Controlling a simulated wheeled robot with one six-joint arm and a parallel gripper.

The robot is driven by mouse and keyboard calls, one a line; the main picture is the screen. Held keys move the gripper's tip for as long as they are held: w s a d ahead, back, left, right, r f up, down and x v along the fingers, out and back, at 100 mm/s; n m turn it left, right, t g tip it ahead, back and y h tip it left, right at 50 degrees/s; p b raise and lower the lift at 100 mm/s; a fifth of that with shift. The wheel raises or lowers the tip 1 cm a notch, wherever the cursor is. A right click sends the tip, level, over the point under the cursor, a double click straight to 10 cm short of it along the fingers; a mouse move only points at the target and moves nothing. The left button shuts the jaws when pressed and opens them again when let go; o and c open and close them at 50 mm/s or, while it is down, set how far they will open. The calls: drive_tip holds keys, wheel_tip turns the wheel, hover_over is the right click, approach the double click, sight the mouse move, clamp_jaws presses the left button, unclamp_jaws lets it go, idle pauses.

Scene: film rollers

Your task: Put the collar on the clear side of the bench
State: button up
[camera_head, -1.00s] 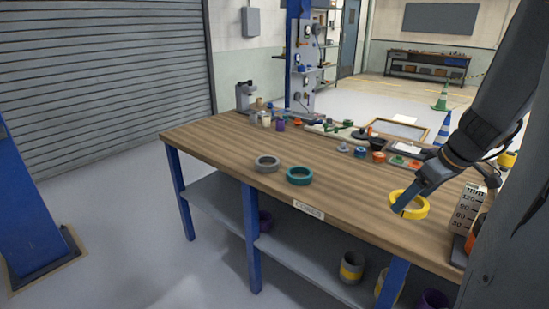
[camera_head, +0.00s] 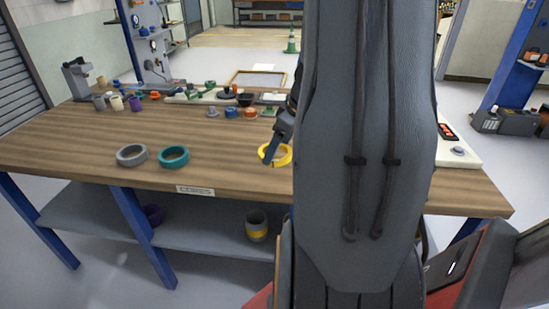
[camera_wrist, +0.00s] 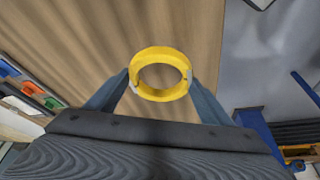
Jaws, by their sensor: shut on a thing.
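A yellow ring-shaped collar (camera_head: 283,160) is held in my gripper (camera_head: 274,154), at the right of the grey and teal rings over the wooden bench (camera_head: 70,142). In the wrist view the collar (camera_wrist: 160,53) sits between the two fingers of my gripper (camera_wrist: 160,80), which press on its left and right sides. Wood grain shows beneath it and through its hole. It appears to be a little above the bench top, but the exact gap is unclear. My arm hides much of the bench's right part in the head view.
A grey ring (camera_head: 133,163) and a teal ring (camera_head: 175,164) lie near the front edge. Cups and small parts, with a dark bowl (camera_head: 245,100), crowd the back. Bare wood lies at the front left. A banded cup (camera_head: 256,228) stands on the lower shelf.

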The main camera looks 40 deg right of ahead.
sight(278, 169)
drive_tip(key=shift+f, duration=2.2)
drive_tip(key=shift+f+b, duration=0.15)
drive_tip(key=shift+b, duration=0.15)
drive_tip(key=o, duration=1.1)
drive_tip(key=shift+r+p, duration=0.3)
drive_tip(key=shift+r, duration=0.15)
drive_tip(key=v, duration=1.2)
drive_tip(key=s+a+f+m+g, duration=0.1)
drive_tip(key=a+f, duration=0.1)
drive_tip(key=a, duration=0.8)
drive_tip(key=s+a+f+m+g+h, duration=0.1)
drive_tip(key=s+a+f, duration=0.1)
drive_tip(key=a, duration=0.8)
drive_tip(key=s+a+f+m+g, duration=0.1)
drive_tip(key=a+f+g, duration=0.1)
drive_tip(key=a, duration=0.8)
drive_tip(key=shift+s+a+f+m+b, duration=0.1)
drive_tip(key=shift+s+f+m+b, duration=0.15)
drive_tip(key=shift+m+b, duration=0.1)
